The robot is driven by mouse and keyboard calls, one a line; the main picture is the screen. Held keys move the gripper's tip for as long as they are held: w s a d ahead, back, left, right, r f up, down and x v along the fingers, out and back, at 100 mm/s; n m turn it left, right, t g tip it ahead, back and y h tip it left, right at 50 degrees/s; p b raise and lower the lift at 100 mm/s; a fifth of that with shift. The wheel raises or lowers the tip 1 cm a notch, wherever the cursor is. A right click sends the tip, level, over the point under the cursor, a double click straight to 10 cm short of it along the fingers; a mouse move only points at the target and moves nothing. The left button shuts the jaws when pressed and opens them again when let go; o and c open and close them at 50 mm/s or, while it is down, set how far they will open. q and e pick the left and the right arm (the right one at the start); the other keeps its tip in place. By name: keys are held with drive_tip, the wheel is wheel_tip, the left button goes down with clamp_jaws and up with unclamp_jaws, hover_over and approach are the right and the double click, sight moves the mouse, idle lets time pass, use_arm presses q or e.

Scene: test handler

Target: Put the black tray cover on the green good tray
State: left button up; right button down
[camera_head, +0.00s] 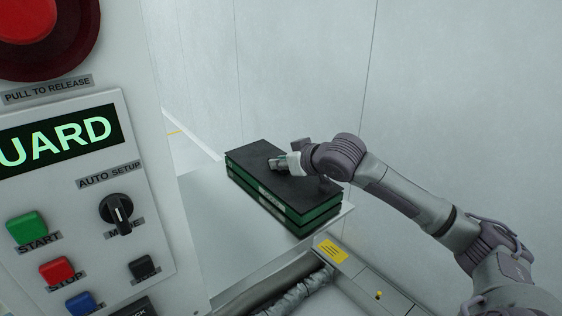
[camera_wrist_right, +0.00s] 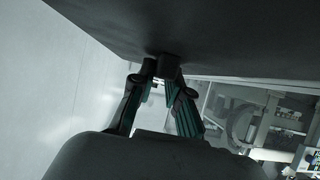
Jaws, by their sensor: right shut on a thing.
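The black tray cover (camera_head: 272,184) lies flat on top of a stack of green trays at mid-picture in the head view. A green tray (camera_head: 318,213) shows right under it, its edges lined up with the cover as far as I can see. In the right wrist view the cover (camera_wrist_right: 230,38) is a broad dark surface across the top. My right gripper (camera_head: 276,163) is at the cover's upper face, shut on its small dark knob (camera_wrist_right: 170,66). The knob is hidden in the head view. My left gripper is not in view.
The stack stands on a pale shelf (camera_head: 215,215) against a white wall. A control panel (camera_head: 90,180) with buttons and a knob fills the left side. A yellow label (camera_head: 332,250) and a channel with a wrapped hose (camera_head: 298,292) lie in front.

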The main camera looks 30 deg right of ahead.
drive_tip(key=shift+f, duration=0.4)
drive_tip(key=shift+p, duration=0.3)
idle(0.6)
idle(0.4)
drive_tip(key=c, duration=1.3)
unclamp_jaws()
drive_tip(key=shift+r+p, duration=1.05)
drive_tip(key=shift+p, duration=0.1)
